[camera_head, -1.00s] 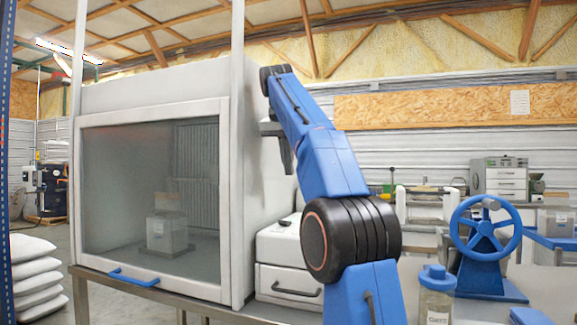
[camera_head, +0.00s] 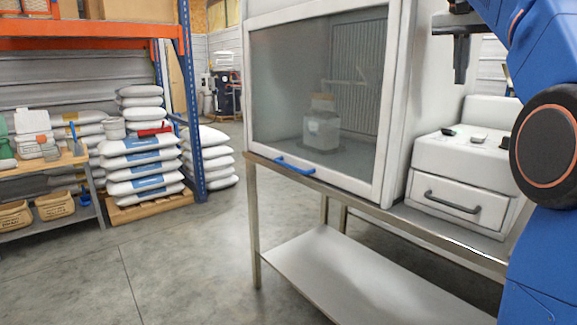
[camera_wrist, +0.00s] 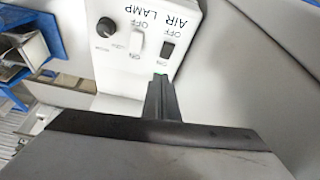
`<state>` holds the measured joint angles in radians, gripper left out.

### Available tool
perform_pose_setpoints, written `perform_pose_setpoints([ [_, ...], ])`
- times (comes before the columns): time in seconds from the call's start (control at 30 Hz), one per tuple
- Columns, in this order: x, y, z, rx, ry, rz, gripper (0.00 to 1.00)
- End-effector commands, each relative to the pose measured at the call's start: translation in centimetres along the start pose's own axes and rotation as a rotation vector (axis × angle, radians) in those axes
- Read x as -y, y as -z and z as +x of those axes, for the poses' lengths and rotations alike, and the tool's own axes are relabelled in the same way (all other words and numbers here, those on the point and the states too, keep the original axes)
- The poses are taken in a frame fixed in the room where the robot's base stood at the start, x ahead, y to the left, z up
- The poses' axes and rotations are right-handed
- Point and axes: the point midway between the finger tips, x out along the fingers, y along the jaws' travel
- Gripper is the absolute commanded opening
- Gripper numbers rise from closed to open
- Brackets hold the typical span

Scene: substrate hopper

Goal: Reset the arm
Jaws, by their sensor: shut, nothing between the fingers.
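My blue arm (camera_head: 545,75) with its black joint stands at the right edge of the head view. My gripper (camera_head: 461,62) hangs pointing down beside the right wall of the glass-fronted hood (camera_head: 322,95), above the white drawer unit (camera_head: 465,165). In the wrist view my gripper (camera_wrist: 162,80) is shut and empty. Its tips overlap the lower edge of a white switch panel (camera_wrist: 145,35) marked AIR and LAMP, which has a knob and two rocker switches. I cannot tell whether the tips touch the panel.
The hood's sash is down, with a blue handle (camera_head: 295,165) at its bottom and a container (camera_head: 321,130) behind the glass. The metal table (camera_head: 440,232) carries the hood and drawer unit. Stacked sacks (camera_head: 140,165) and an orange-blue rack (camera_head: 187,100) stand left. The floor between is clear.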

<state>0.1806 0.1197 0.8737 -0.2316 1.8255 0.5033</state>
Motion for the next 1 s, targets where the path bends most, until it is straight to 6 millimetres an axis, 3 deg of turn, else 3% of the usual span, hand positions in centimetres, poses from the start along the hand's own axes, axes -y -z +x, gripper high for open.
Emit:
perform_pose_setpoints([
  [0.27,-0.7,-7.8,2.4,-0.002,0.058,-0.174,0.0],
  [0.47,-1.7,-14.2,5.4,-0.005,0.104,-0.29,0.0],
  [0.77,-4.0,-25.0,11.7,-0.009,0.176,-0.447,0.0],
  [1.0,-6.6,-34.5,18.2,-0.016,0.231,-0.562,0.0],
])
